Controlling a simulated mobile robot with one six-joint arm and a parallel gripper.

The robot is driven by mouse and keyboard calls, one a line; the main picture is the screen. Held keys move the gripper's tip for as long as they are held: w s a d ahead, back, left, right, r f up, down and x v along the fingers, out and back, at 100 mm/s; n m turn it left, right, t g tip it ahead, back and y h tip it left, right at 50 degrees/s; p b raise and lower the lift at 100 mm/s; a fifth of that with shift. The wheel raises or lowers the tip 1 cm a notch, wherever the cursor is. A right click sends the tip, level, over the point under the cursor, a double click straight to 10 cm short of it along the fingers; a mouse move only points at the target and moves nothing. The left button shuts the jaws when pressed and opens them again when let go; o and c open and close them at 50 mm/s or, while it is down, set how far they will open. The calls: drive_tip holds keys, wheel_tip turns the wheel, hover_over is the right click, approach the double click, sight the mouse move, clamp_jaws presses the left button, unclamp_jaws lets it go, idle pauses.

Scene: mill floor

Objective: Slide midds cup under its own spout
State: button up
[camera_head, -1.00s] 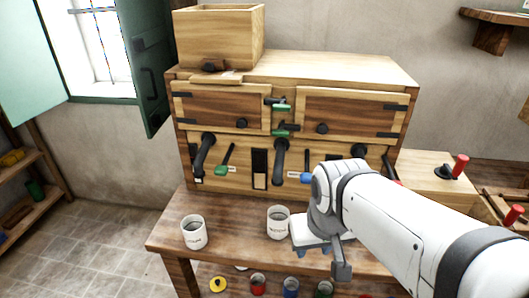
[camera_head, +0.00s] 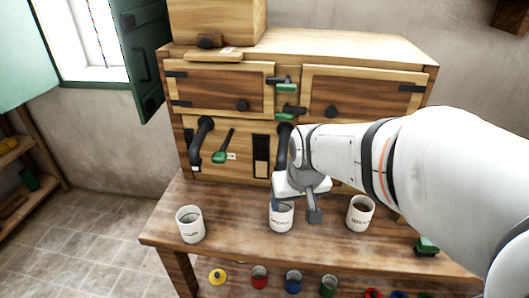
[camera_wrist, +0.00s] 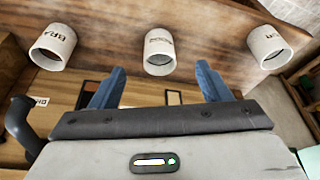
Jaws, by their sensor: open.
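Three white cups with dark printing stand upright on the wooden bench. The middle cup (camera_head: 281,219), probably the midds cup though its label is hard to read, is just in front of my gripper (camera_wrist: 160,69). In the wrist view this cup (camera_wrist: 159,60) lies between and just beyond the blue fingertips, with the fingers apart and empty. The left cup (camera_head: 190,226) and the right cup (camera_head: 360,214), marked like BRAN in the wrist view (camera_wrist: 52,46), are clear of the gripper. The middle black spout (camera_head: 283,146) is partly hidden by my gripper, behind the middle cup.
The wooden mill cabinet (camera_head: 345,58) stands at the back of the bench (camera_head: 235,225). The left spout (camera_head: 200,142) and a green-handled lever (camera_head: 222,150) stick out from it. A green block (camera_head: 427,246) lies at the bench's right. The arm hides the cabinet's right side.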

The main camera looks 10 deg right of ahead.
sight(282, 209)
drive_tip(key=o, duration=0.4)
drive_tip(key=shift+t, duration=0.3)
drive_tip(key=w+f, duration=0.2)
drive_tip(key=w+f+b, duration=0.1)
drive_tip(key=w, duration=0.1)
drive_tip(key=w+f+b, duration=0.1)
drive_tip(key=w+f, duration=0.1)
drive_tip(key=shift+w+d+f, duration=0.2)
drive_tip(key=shift+w+f, duration=0.1)
drive_tip(key=shift+w, duration=0.05)
drive_tip(key=shift+c, duration=0.2)
drive_tip(key=shift+w, duration=0.35)
drive_tip(key=b+x, duration=0.1)
drive_tip(key=x, duration=1.1)
drive_tip(key=shift+c, duration=0.2)
drive_tip(key=c, duration=1.2)
